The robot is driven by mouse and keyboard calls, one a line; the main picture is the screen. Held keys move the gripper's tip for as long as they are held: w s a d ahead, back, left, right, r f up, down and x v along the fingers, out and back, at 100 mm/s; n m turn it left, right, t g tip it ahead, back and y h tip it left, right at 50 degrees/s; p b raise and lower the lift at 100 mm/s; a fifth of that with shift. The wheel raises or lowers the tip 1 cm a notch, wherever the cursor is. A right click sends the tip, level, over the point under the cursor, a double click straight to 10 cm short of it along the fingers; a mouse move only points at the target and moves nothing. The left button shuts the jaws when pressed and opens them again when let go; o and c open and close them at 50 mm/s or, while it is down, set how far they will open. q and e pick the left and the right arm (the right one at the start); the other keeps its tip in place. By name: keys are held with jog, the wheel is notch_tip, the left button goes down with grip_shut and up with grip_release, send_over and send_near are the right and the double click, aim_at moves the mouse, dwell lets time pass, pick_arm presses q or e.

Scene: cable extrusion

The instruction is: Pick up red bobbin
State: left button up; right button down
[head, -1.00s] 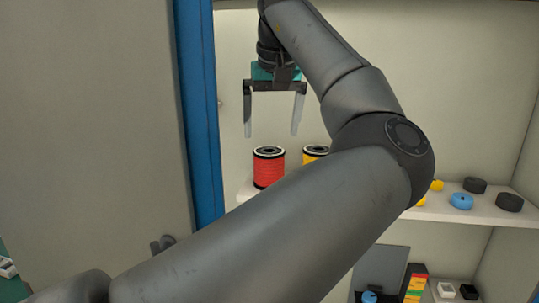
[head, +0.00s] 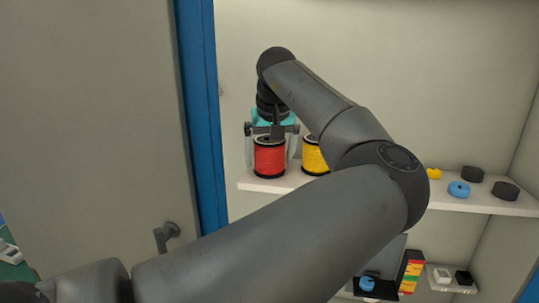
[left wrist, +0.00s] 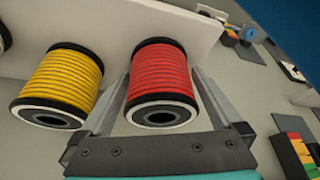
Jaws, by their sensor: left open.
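The red bobbin (head: 269,158) stands upright on the upper shelf, near its left end. It has black rims and also shows in the left wrist view (left wrist: 158,78). My left gripper (head: 269,160) is at the red bobbin, with one finger on each side of it. In the left wrist view the open fingers (left wrist: 160,95) flank the bobbin, with a visible gap on the right side; contact on the left side is hard to tell. My right gripper is not in view.
A yellow bobbin (head: 315,157) stands close to the right of the red one, also in the left wrist view (left wrist: 62,85). The shelf (head: 262,184) holds blue and black round pieces further right. A blue post (head: 201,110) stands left.

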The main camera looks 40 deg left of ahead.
pick_arm(q)
jog(key=shift+f, duration=0.2)
jog(key=shift+r, duration=0.1)
jog(key=c, duration=1.2)
